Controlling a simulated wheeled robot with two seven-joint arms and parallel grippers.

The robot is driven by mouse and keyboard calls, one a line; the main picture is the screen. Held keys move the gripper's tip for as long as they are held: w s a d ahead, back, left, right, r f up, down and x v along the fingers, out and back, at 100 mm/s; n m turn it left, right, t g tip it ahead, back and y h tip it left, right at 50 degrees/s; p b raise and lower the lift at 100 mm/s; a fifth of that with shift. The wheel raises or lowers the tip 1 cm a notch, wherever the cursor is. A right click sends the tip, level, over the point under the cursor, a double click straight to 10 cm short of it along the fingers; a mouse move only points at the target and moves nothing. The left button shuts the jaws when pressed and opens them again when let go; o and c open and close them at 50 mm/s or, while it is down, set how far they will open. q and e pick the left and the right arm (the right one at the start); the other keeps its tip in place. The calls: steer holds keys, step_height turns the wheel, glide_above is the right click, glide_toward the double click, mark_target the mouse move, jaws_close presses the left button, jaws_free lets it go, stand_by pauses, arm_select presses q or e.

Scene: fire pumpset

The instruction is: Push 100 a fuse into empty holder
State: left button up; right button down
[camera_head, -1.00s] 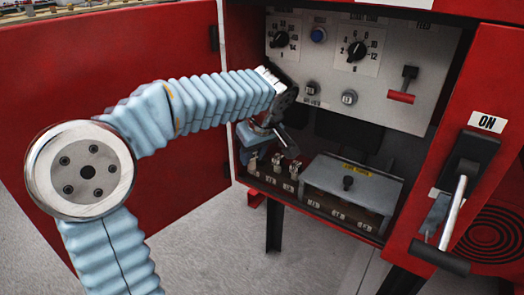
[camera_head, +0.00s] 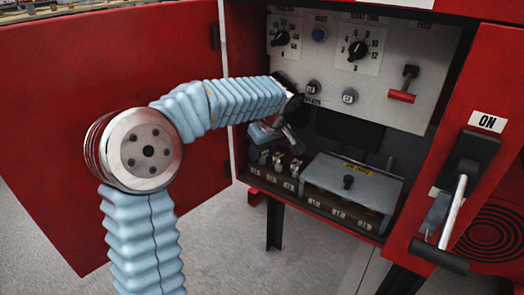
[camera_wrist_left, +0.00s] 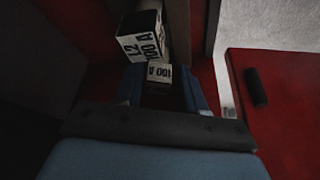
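My left gripper (camera_head: 278,134) hangs inside the red cabinet, above the left end of the fuse row. Its fingers are apart in the head view. In the left wrist view a small white piece marked 100 A (camera_wrist_left: 159,72), upside down, shows between the blue fingers; I cannot tell whether they grip it. A larger white block marked L2 100 A (camera_wrist_left: 142,45) sits just beyond, to the left. Several fuse holders with small pale parts (camera_head: 278,160) stand on the dark, labelled base (camera_head: 312,201). The gripper partly hides the back of the row. My right gripper is not in view.
The panel (camera_head: 330,75) with dials and a red-handled lever is behind. The open red door (camera_head: 100,120) is at left. The ON lever (camera_head: 455,205) is at right.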

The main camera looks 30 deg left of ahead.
arm_select(q)
steer(key=p+v, duration=0.2)
steer(key=v, duration=1)
steer(key=shift+s, duration=0.1)
